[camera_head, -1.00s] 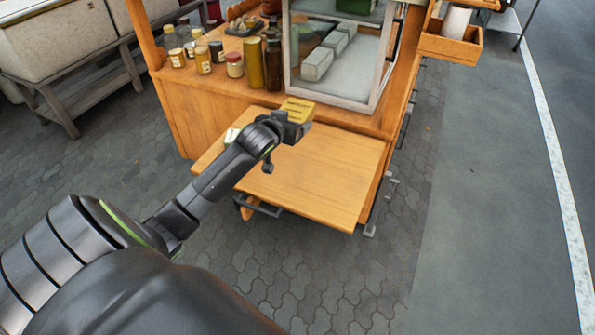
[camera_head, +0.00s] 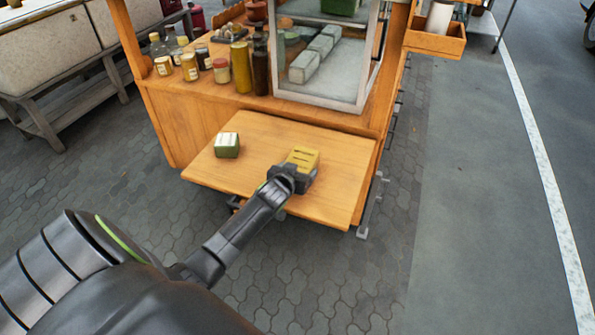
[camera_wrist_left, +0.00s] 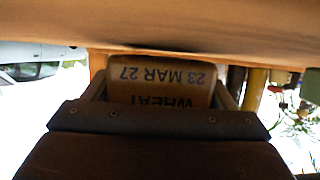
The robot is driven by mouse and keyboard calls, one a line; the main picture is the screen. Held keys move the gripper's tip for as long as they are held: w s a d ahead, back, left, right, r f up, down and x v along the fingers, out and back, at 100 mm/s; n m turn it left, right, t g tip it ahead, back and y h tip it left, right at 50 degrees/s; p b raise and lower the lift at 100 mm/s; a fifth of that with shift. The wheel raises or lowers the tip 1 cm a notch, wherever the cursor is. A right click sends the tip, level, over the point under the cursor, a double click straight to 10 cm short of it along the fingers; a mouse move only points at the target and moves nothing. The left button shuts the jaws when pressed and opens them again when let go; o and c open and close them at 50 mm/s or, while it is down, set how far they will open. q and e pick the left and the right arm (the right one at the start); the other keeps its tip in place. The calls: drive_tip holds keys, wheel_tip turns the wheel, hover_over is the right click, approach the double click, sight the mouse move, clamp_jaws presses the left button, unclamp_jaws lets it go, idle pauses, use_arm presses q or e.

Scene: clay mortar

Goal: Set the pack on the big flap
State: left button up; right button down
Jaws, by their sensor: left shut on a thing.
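The pack is a small yellow box (camera_head: 304,158) with dark print, at the right part of the big flap (camera_head: 335,195), a wooden shelf on the front of the cart. My left gripper (camera_head: 294,174) is shut on the pack from the near side. In the left wrist view the pack (camera_wrist_left: 162,88) sits between the two fingers and shows "WHEAT" and "23 MAR 27" upside down. The flap's wood (camera_wrist_left: 170,25) lies close to it there. I cannot tell whether the pack touches the flap. My right gripper is not in view.
A green and white box (camera_head: 227,146) stands on the flap's left part. Jars and bottles (camera_head: 220,70) and a glass case (camera_head: 325,60) stand on the counter behind. The flap is bare between the two boxes and at its right edge.

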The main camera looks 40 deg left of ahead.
use_arm(q)
drive_tip(key=shift+w+f, duration=0.1)
drive_tip(key=shift+f, duration=0.1)
drive_tip(key=shift+f, duration=0.2)
drive_tip(key=o, duration=1.1)
drive_tip(key=shift+r, duration=0.2)
drive_tip(key=v, duration=1.2)
